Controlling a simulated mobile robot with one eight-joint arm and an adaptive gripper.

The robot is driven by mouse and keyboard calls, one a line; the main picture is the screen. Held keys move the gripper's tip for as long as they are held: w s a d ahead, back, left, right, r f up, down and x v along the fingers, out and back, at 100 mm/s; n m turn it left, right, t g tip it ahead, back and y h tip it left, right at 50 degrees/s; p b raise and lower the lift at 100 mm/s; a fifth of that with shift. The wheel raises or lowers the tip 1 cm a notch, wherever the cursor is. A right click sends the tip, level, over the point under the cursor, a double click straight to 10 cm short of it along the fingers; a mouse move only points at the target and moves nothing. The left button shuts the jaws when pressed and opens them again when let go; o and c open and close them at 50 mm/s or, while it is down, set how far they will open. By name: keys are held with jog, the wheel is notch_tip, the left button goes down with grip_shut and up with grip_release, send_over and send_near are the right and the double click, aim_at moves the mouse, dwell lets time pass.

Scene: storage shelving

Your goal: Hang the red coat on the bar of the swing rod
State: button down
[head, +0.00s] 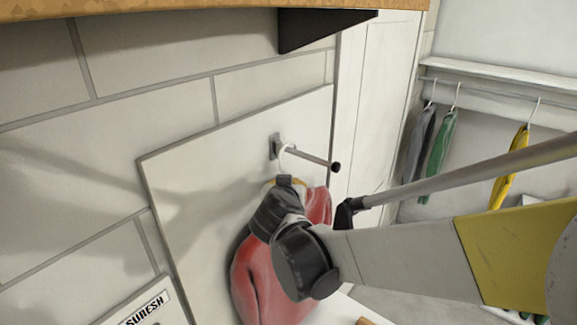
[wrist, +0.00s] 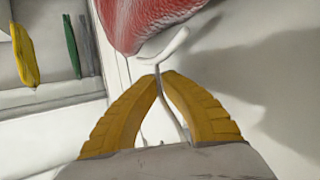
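The red coat (head: 262,277) hangs from a white hanger (head: 284,158) beside the wall panel, partly hidden by my wrist. The swing rod (head: 312,159) sticks out from a small wall bracket and ends in a black knob. The hanger's hook overlaps the rod near the bracket; I cannot tell whether it rests on it. My gripper (head: 290,183) is just below the rod. In the wrist view, its yellow fingers (wrist: 160,74) close on the thin hanger neck (wrist: 166,100), with the red coat (wrist: 150,20) and white hanger shoulder (wrist: 165,46) beyond the tips.
A wall rail (head: 500,88) at the right carries grey, green and yellow garments (head: 510,165). A dark bracket (head: 318,28) under a wooden shelf (head: 180,8) is above. A name sign (head: 145,308) is at the lower left. A white door (head: 375,100) stands right of the rod.

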jog(key=c, duration=1.5)
grip_release()
jog(key=shift+c, duration=0.2)
jog(key=d+v, duration=0.1)
jog(key=v, duration=1.1)
jog(key=s+d+f+g+h+b, duration=0.1)
jog(key=s+d+f+b, duration=0.1)
jog(key=d+f+b, duration=0.5)
jog(key=s+d+f+g+b, duration=0.1)
jog(key=d+f+g+b, duration=0.15)
jog(key=f+b, duration=0.5)
jog(key=s+d+f+g+b, duration=0.1)
jog(key=s+d+f+b, duration=0.2)
jog(key=f+b, duration=0.4)
jog(key=s+d+f+g+y+b, duration=0.1)
jog(key=s+d+f+b, duration=0.2)
jog(key=f, duration=1)
jog(key=s+d+f+g+y+b, duration=0.1)
jog(key=s+d+f+b, duration=0.2)
jog(key=s+f+b, duration=0.5)
notch_tip(320, 180, down, 3)
jog(key=b, duration=0.4)
jog(key=shift+d+n, duration=0.3)
jog(key=shift+n, duration=0.1)
jog(key=shift+w, duration=0.1)
